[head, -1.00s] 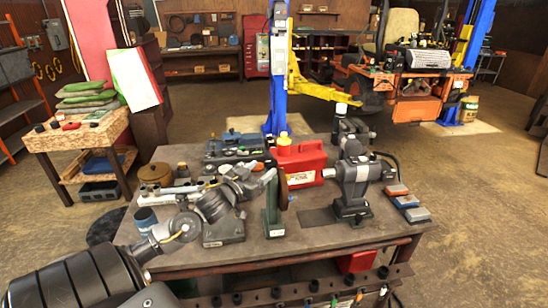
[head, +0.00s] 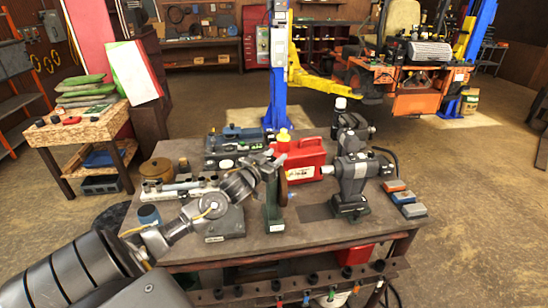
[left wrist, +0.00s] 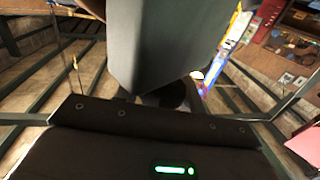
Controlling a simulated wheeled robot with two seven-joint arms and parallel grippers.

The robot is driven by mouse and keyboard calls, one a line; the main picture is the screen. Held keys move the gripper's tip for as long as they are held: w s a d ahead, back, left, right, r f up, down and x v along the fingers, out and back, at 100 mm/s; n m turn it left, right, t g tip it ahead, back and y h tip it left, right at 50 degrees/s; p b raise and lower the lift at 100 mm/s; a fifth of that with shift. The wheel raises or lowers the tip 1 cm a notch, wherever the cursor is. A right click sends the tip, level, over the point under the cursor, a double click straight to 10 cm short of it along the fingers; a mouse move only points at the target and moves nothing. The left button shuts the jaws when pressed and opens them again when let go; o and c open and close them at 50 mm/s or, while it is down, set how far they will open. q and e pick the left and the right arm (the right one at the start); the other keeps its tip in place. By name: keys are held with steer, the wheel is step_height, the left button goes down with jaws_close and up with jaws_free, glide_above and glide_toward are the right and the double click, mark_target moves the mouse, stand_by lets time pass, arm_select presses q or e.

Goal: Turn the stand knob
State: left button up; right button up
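A green upright stand (head: 273,212) with a round brown disc (head: 282,188) on its right side stands near the middle of the workbench (head: 305,235). I cannot make out its knob; my gripper covers the stand's upper part. My left arm reaches in from the lower left, and my left gripper (head: 266,161) is at the top of the stand. Whether it touches the stand, and how its fingers are set, is too small to tell. In the left wrist view a large grey surface close to the camera blocks most of the scene. My right gripper is out of view.
A red jerrycan (head: 305,160) stands just behind the stand. A bare strip runs along the bench's front.

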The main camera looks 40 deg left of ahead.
arm_select(q)
steer(key=c, duration=0.5)
steer(key=shift+m+h, duration=0.3)
steer(key=shift+h, duration=0.2)
